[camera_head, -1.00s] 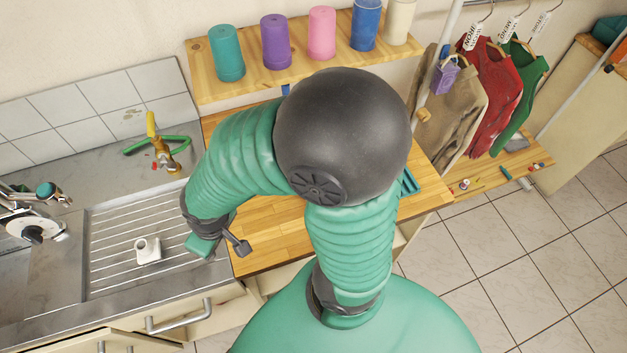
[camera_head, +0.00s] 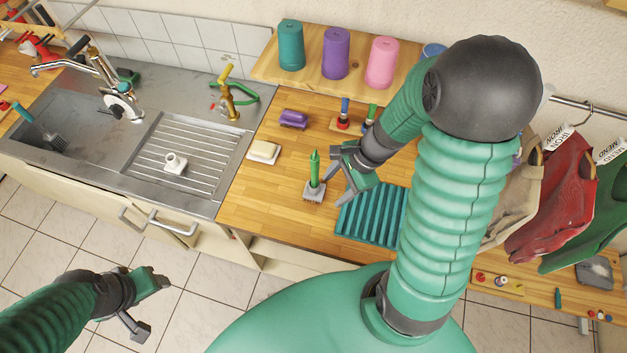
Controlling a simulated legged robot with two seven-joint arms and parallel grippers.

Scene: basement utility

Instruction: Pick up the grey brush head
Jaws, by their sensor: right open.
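A brush with a light grey head (camera_head: 314,194) and an upright green handle (camera_head: 314,164) stands on the wooden counter, left of the ribbed teal mat. My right gripper (camera_head: 335,172) is open just right of the green handle, its two fingers spread and empty. I cannot tell whether a finger touches the brush. My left gripper (camera_head: 146,304) is at the lower left above the tiled floor, open and empty, away from the counter.
A cream block (camera_head: 264,152), a purple brush (camera_head: 294,118) and small red-based and green-handled items (camera_head: 343,122) stand nearby. A white cup (camera_head: 176,163) lies on the drainboard. A dark fork-like brush (camera_head: 53,142) lies in the sink.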

